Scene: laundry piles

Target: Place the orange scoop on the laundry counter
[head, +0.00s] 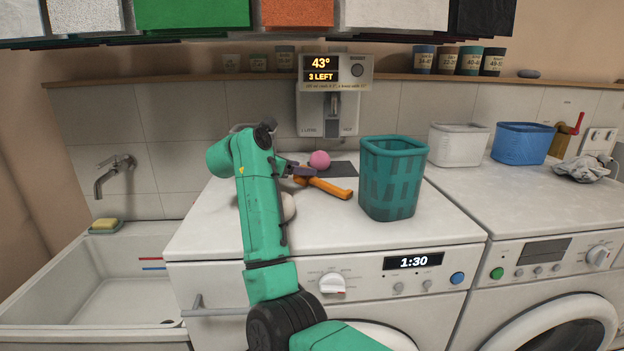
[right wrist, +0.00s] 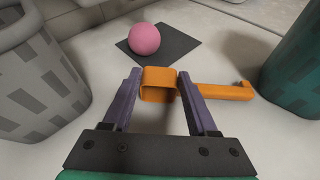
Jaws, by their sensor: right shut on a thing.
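The orange scoop (head: 328,187) has a square cup and a straight handle pointing right. It is over the white counter top (head: 345,225) of the left washing machine; I cannot tell whether it touches the surface. My right gripper (head: 299,170) is shut on the scoop's cup. In the right wrist view the cup (right wrist: 158,82) sits between the two purple fingers (right wrist: 157,95), with the handle out to the right. My left gripper is not in view.
A pink ball (head: 319,159) rests on a dark mat (head: 344,169) behind the scoop. A teal basket (head: 391,180) stands to the right. A grey basket (right wrist: 35,80) is at the left in the wrist view. A dispenser (head: 335,95) hangs behind. The counter's front is clear.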

